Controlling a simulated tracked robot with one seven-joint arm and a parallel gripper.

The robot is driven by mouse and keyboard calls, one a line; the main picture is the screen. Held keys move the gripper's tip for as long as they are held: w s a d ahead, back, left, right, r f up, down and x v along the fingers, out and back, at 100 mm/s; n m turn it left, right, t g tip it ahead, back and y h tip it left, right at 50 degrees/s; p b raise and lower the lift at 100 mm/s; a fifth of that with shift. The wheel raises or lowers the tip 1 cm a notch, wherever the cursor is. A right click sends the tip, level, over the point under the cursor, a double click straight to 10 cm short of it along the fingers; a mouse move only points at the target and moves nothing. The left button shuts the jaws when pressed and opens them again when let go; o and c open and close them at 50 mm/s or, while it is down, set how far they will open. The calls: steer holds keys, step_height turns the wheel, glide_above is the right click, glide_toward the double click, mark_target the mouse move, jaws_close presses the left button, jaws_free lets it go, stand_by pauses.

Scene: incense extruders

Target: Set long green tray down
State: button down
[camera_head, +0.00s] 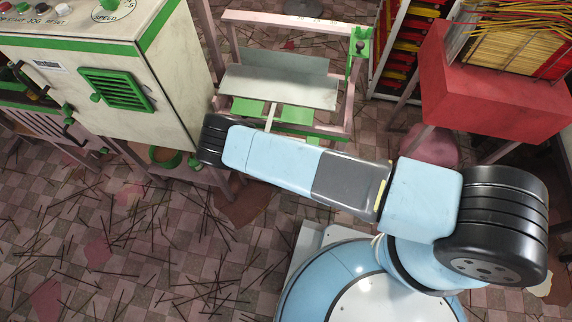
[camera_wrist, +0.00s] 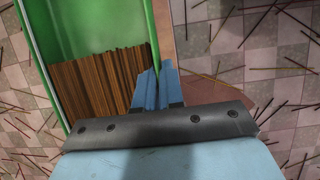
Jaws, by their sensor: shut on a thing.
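The long green tray (camera_wrist: 110,25) runs up the left half of the wrist view, with a bundle of thin brown sticks (camera_wrist: 100,80) lying in it. My gripper (camera_wrist: 157,82) has its blue fingers close together at the tray's right side wall, shut on that wall. The tray's near end is hidden behind the gripper's dark mount. In the head view my arm hides the gripper, and I cannot make out the tray there for certain. Whether the tray's underside touches anything is not visible.
Loose sticks litter the tiled floor (camera_head: 120,260). A pale cabinet (camera_head: 110,80) with green trim stands left. A pink frame (camera_head: 345,105) with grey sheet panels (camera_head: 290,88) stands behind my arm. A red box (camera_head: 490,100) stands right. A brownish-pink surface (camera_wrist: 190,65) lies beside the tray.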

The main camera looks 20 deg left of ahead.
steer(key=shift+f, duration=4.9)
steer(key=c, duration=1.3)
jaws_free()
steer(key=shift+f, duration=0.1)
steer(key=shift+o, duration=0.2)
steer(key=v, duration=1.2)
